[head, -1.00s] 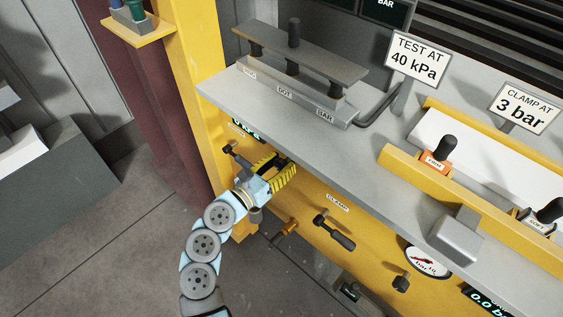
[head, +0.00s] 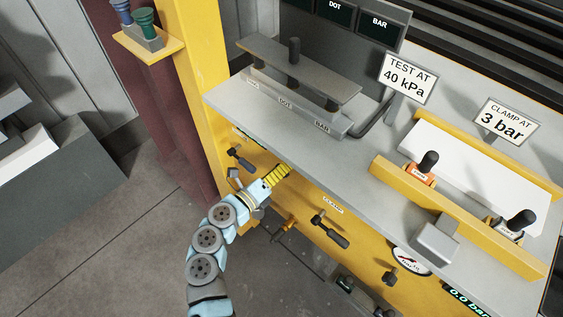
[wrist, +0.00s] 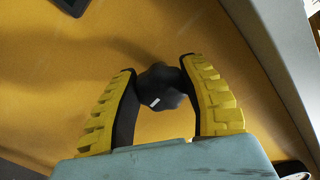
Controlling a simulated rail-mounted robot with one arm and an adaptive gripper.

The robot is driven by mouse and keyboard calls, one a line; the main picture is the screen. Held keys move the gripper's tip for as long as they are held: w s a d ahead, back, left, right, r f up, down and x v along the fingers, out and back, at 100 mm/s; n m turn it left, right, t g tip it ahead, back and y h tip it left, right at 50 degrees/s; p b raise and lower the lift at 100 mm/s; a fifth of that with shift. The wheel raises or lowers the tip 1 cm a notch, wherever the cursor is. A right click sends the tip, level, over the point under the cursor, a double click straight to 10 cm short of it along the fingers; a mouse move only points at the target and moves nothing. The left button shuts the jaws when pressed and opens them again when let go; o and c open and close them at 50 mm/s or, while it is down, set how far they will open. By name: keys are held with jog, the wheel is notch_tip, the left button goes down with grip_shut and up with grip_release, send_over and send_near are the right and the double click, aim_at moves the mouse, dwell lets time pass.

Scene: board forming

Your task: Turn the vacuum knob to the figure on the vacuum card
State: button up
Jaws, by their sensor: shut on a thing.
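The vacuum card (head: 407,78) stands on the bench top in the head view and reads "TEST AT 40 kPa". My gripper (head: 285,172) is at the yellow front panel below the bench edge, left of the clamp handle. In the wrist view, my gripper (wrist: 159,82) is shut on a dark rounded knob (wrist: 162,88), one yellow finger on each side. The knob bears a short white mark, which points down and slightly left in that view. In the head view my fingers hide the knob. No vacuum reading is legible.
A black-handled lever (head: 240,158) is left of my gripper on the panel. The clamp handle (head: 330,230) and an orange-brown fitting (head: 283,231) are to the right and below. A second card (head: 503,122) reads "CLAMP AT 3 bar". The bench edge overhangs my gripper.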

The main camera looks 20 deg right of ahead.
jog(key=n+p, duration=0.5)
jog(key=shift+r+n, duration=0.15)
jog(key=shift+n, duration=0.25)
jog(key=n+p, duration=0.4)
jog(key=shift+f, duration=0.25)
jog(key=shift+n+p, duration=0.35)
jog(key=shift+n, duration=0.05)
jog(key=shift+f, duration=0.2)
jog(key=o, duration=1.2)
jog(key=shift+d, duration=0.1)
jog(key=shift+r, duration=0.1)
jog(key=v, duration=1.2)
